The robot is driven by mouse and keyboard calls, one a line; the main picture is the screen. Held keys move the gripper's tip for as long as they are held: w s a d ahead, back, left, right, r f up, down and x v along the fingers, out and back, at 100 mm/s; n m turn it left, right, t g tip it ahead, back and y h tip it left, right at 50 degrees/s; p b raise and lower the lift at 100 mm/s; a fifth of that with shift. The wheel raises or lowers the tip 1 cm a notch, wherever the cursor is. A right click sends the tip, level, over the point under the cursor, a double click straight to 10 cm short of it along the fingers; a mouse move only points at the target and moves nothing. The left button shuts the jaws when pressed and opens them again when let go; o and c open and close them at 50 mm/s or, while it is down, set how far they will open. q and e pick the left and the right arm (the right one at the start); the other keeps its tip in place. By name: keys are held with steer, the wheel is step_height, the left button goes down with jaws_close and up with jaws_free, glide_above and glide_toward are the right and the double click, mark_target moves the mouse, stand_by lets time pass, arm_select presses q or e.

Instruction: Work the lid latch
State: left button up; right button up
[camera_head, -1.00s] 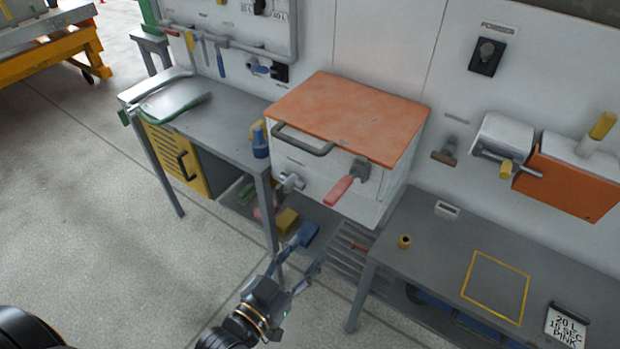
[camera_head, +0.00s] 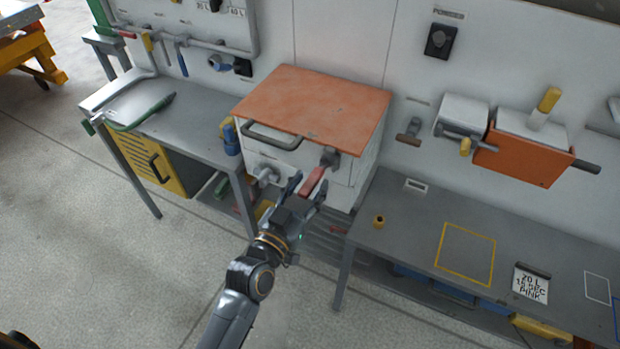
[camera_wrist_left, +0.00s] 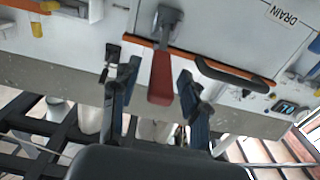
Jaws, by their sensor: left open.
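The lid latch has a red handle (camera_head: 313,182) on a dark grey pivot on the front of a white box (camera_head: 345,195) with an orange lid (camera_head: 315,105). The handle slants down to the left in the head view. My left gripper (camera_head: 307,188) is open, with a finger on either side of the handle's lower end. In the left wrist view the red handle (camera_wrist_left: 160,78) shows between the open fingertips of my left gripper (camera_wrist_left: 157,82). I cannot tell whether either finger touches it. My right gripper is not in view.
A grey bar handle (camera_head: 270,138) and a drain tap (camera_head: 268,174) are on the box front, left of the latch. Grey benches stand to the left (camera_head: 185,125) and right (camera_head: 400,245). A blue bottle (camera_head: 231,140) stands near the box's left side.

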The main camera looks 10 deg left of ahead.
arm_select(q)
steer(key=shift+w+d, duration=0.15)
steer(key=shift+w, duration=0.3)
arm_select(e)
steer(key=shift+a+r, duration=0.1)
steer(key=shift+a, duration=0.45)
arm_select(q)
jaws_close()
steer(key=f+t+b, duration=0.1)
steer(key=b, duration=0.4)
steer(key=f+t+h+b, duration=0.1)
steer(key=f+t+b, duration=0.1)
steer(key=b, duration=0.4)
steer(key=f+t+b, duration=0.2)
steer(key=b, duration=0.4)
steer(key=shift+s+h, duration=0.25)
steer(key=shift+h, duration=0.15)
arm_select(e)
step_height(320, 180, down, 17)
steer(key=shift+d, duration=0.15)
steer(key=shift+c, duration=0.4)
